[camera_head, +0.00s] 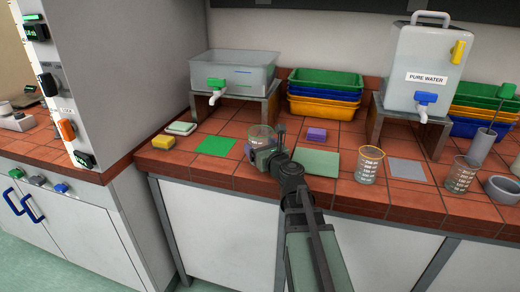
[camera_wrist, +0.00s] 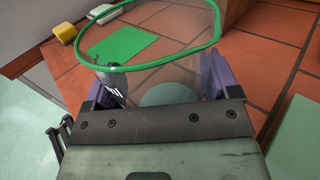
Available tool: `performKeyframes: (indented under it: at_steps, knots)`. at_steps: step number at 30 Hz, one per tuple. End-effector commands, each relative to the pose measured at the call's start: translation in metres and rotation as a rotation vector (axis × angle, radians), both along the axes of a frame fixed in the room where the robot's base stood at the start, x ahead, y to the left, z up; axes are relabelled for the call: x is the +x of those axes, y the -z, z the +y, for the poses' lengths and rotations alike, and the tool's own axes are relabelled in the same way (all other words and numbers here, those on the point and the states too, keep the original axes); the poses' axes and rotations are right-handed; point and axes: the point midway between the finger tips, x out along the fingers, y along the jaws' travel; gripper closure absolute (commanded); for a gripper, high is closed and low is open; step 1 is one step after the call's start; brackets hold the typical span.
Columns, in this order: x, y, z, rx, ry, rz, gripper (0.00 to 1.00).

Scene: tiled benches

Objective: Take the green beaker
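The green beaker (camera_wrist: 160,76) is clear with a green rim and fills the space between the fingers of my gripper (camera_wrist: 158,88) in the wrist view. One finger stands on each side of its wall, and whether both press on it is not clear. In the head view the beaker (camera_head: 262,134) stands upright near the bench front, with my gripper (camera_head: 268,152) low against its near side. My gripper hides its lower part there. A green square mat (camera_head: 216,146) lies to its left, also in the wrist view (camera_wrist: 122,42).
A yellow sponge (camera_head: 163,142) lies left and a purple block (camera_head: 316,134) right. A pale green mat (camera_head: 317,162) is close on the right. Beyond are an orange-rimmed beaker (camera_head: 368,166) and another beaker (camera_head: 461,175). A raised clear tank (camera_head: 234,70) stands behind.

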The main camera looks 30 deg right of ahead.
Motion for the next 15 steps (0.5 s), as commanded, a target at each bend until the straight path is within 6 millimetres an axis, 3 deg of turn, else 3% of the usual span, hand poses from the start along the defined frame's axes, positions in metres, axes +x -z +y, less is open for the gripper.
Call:
performKeyframes:
  at_steps: [3, 10, 15]
  knots:
    - [0.0, 0.0, 0.0, 0.0, 0.0, 0.0, 0.47]
    - [0.0, -0.002, 0.0, 0.0, 0.0, 0.0, 0.47]
    - [0.0, -0.014, 0.0, 0.0, 0.0, 0.0, 0.47]
